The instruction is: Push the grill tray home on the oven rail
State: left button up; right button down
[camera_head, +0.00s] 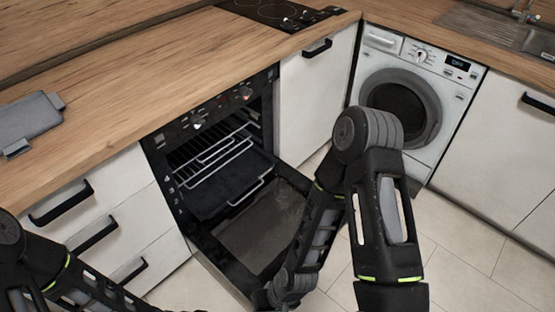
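The oven (214,121) stands open under the counter, its door (262,226) folded down. A wire rack with light metal bars (212,150) sits inside. Below it a dark grill tray (222,190) with a light wire handle (247,192) sits in the cavity, its front toward the opening. How far it sits along its rail is hard to tell. My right arm bends down in front of the door's right side, and my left arm crosses the lower left corner. Neither gripper's fingers show.
White drawers with black handles (97,234) stand left of the oven, a cabinet (312,98) and a washing machine (412,97) to the right. A grey board (28,118) lies on the wooden counter (130,85). A hob (275,12) is set above. Tiled floor (465,240) is free at right.

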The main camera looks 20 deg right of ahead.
aim_at(215, 193)
jog(key=z, duration=0.2)
jog(key=i+l+u, duration=0.15)
jog(key=l, duration=0.25)
jog(key=l+u, duration=0.15)
jog(key=l, duration=0.25)
jog(key=i+l+u, duration=0.15)
jog(key=l, duration=0.25)
jog(key=k+l+u, duration=0.2)
jog(key=l, duration=0.25)
jog(key=k+l+u, duration=0.2)
jog(key=l, duration=0.25)
jog(key=k+l+u, duration=0.25)
jog(key=l, duration=0.2)
